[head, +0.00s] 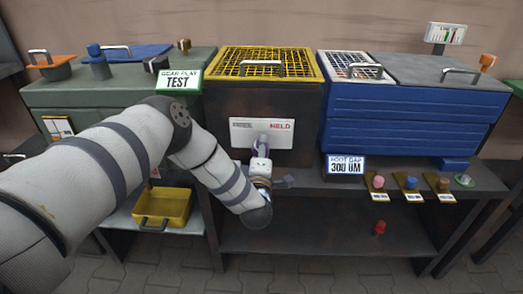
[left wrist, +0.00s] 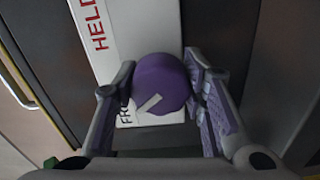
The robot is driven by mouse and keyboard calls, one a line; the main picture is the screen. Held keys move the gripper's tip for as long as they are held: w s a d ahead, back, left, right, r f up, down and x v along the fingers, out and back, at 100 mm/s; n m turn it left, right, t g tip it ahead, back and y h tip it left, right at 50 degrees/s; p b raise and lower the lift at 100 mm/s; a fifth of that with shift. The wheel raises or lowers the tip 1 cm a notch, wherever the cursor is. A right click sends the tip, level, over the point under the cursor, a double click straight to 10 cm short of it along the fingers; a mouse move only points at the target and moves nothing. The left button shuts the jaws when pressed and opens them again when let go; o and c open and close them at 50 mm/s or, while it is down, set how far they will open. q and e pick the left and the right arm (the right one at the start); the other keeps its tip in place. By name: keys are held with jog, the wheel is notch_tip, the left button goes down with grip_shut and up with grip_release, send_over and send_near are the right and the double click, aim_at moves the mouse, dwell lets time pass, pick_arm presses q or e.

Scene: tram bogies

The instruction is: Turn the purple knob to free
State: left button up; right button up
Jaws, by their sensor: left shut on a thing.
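The purple knob (left wrist: 160,80) sits on a white plate (head: 245,127) on the front of the dark box with the yellow mesh top. The plate carries red HELD lettering (left wrist: 99,25) and dark lettering, partly hidden, that begins with FR (left wrist: 125,112). A short pale mark on the knob's face slants toward the lower left in the left wrist view, on the side of the dark lettering. My left gripper (left wrist: 163,95) has one finger on each side of the knob and is shut on it. In the head view my left gripper (head: 261,155) hides most of the knob. My right gripper is not in view.
A yellow bin (head: 163,207) stands on the lower shelf at the left. A blue box (head: 400,120) stands to the right, with several small coloured knobs (head: 378,183) on the ledge before it. A red piece (head: 379,228) lies on the lower shelf.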

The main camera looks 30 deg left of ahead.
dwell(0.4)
pick_arm(q)
jog(key=o, duration=1.2)
jog(key=v, duration=1.2)
jog(key=shift+s, duration=0.1)
